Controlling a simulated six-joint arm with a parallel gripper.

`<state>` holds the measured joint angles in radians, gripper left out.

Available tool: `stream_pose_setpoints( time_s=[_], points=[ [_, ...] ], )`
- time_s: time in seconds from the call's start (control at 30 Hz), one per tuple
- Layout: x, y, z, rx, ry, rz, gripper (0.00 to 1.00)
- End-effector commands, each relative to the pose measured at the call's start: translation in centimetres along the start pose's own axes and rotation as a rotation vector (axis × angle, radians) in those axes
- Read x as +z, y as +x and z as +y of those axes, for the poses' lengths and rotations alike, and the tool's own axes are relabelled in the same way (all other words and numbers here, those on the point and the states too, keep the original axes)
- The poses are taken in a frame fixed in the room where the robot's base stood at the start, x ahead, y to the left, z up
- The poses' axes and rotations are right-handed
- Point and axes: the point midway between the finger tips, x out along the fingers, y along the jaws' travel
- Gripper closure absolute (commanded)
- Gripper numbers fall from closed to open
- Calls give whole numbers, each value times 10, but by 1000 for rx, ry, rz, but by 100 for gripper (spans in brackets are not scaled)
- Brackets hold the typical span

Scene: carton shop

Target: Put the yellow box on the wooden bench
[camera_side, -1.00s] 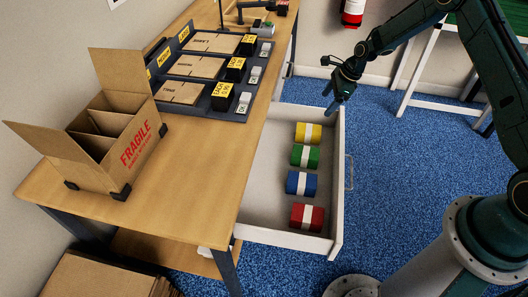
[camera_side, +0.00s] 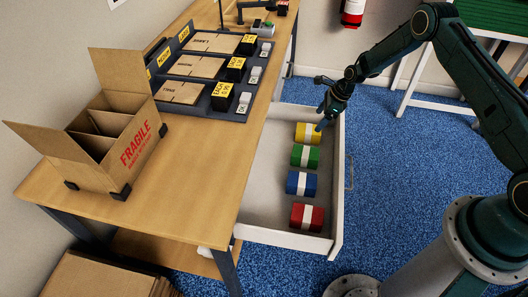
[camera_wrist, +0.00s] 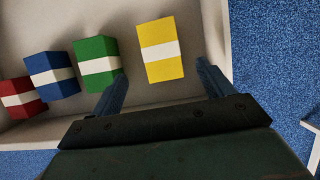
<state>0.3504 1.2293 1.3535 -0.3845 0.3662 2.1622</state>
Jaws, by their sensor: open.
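The yellow box (camera_side: 308,133) with a white band lies in the open drawer, at the far end of a row of boxes. My gripper (camera_side: 322,121) is just above it at its right side in the side view. In the wrist view the yellow box (camera_wrist: 161,50) lies ahead of and between the two open fingers of my gripper (camera_wrist: 160,82), which hold nothing. The wooden bench (camera_side: 190,150) stands left of the drawer, its top higher than the drawer.
A green box (camera_side: 305,156), a blue box (camera_side: 301,183) and a red box (camera_side: 307,217) share the drawer (camera_side: 265,205). On the bench are a divided carton (camera_side: 105,150) and a dark rack (camera_side: 200,103) with flat cartons. Bare bench top lies near its front edge.

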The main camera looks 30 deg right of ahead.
Motion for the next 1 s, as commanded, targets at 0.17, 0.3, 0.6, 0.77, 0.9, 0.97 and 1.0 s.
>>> stream_pose_setpoints(
  time_s=[0.17, 0.3, 0.6, 0.77, 0.9, 0.97, 1.0],
  points=[
    [0, 23, 1, 2, 0, 1, 20],
    [0, 34, 0, 1, 0, 1, 20],
    [0, 38, 0, 0, 0, 0, 20],
    [0, 43, 0, 1, 0, 1, 20],
    [0, 54, -1, 1, -1, 1, 20],
    [0, 60, -1, 1, -1, 1, 20],
    [0, 64, -1, 1, 0, 1, 20]
  ],
)
